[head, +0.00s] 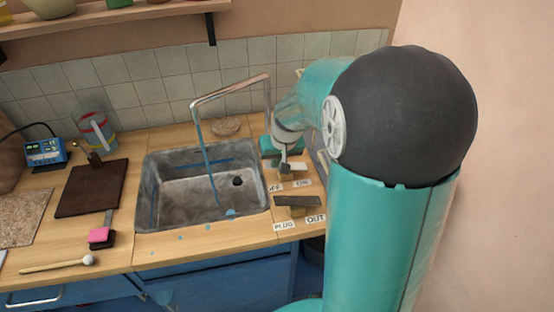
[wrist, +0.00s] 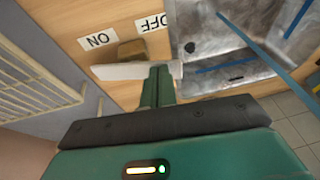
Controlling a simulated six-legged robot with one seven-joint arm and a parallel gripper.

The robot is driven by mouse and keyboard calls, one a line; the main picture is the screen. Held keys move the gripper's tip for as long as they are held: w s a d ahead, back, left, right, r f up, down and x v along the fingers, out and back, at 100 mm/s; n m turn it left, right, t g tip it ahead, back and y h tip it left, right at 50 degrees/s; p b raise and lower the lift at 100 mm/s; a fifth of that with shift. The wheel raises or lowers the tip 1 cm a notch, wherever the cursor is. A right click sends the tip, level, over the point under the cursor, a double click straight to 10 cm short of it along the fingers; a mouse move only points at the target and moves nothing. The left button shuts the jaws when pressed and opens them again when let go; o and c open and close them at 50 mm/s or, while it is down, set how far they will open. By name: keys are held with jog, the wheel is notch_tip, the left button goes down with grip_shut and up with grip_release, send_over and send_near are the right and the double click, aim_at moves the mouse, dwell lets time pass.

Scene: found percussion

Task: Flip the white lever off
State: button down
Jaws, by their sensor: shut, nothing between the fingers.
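The white lever (wrist: 115,71) is a flat pale bar in front of a small brown mount (wrist: 131,49) in the wrist view. The mount sits between an ON label (wrist: 97,40) and an OFF label (wrist: 152,22). My gripper (wrist: 158,72) is shut and empty, and its fingertips overlap the lever's right part in the picture. I cannot tell whether they touch it. In the head view, the lever (head: 297,166) shows small beside my gripper (head: 284,165), right of the sink. The lever's exact setting is unclear.
The sink (head: 160,212) with its tall tap (head: 230,90) lies left of the lever. A dark lever (head: 298,201) with PLUG (head: 284,225) and OUT (head: 316,218) labels stands nearer the counter's front. A wire rack (wrist: 35,85) is at left in the wrist view.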

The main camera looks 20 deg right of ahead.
aim_at(268, 168)
jog(key=shift+a+f, duration=0.15)
jog(key=shift+a, duration=0.1)
jog(key=shift+w+a+f, duration=0.1)
jog(key=shift+a+f, duration=0.2)
jog(key=shift+w+a+f, duration=0.15)
jog(key=shift+a+f, duration=0.45)
jog(key=shift+f, duration=0.15)
dwell(0.4)
jog(key=shift+w+a+r, duration=0.1)
jog(key=shift+a+r, duration=0.05)
jog(key=shift+r, duration=0.35)
jog(key=s+a+r, duration=0.2)
jog(key=a+r, duration=0.4)
jog(key=r, duration=0.5)
jog(key=shift+r, duration=0.15)
